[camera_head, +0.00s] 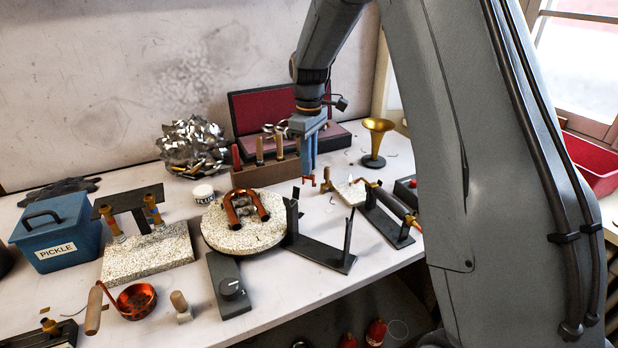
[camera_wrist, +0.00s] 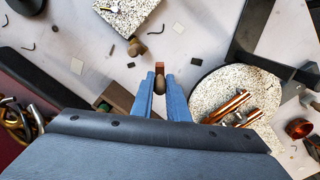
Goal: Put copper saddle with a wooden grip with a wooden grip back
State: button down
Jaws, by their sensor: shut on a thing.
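My gripper (camera_head: 309,165) is above the bench, just right of the wooden tool rack (camera_head: 265,173). Its blue fingers, also in the wrist view (camera_wrist: 161,86), are shut on the wooden grip of a small copper saddle (camera_wrist: 160,67). The copper end sticks out past the fingertips. In the head view the saddle (camera_head: 309,180) shows only as a small copper bit under the fingers, and its grip is mostly hidden. The rack holds several upright handles, one red and others wooden. In the wrist view the rack is partly hidden behind my gripper.
A round speckled plate (camera_head: 215,234) with a bent copper tube (camera_head: 245,207) lies in front. A dark angled stand (camera_head: 320,254) is right of it. A red-lined case (camera_head: 335,137) and a brass horn (camera_head: 376,140) stand behind. A pale speckled block (camera_head: 350,191) lies to the right.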

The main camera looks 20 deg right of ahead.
jog(key=shift+f+p, duration=0.5)
jog(key=shift+f, duration=1.75)
jog(key=shift+f, duration=0.1)
jog(key=c, duration=1.7)
grip_release()
notch_tip(320, 180, up, 12)
jog(key=b, duration=0.3)
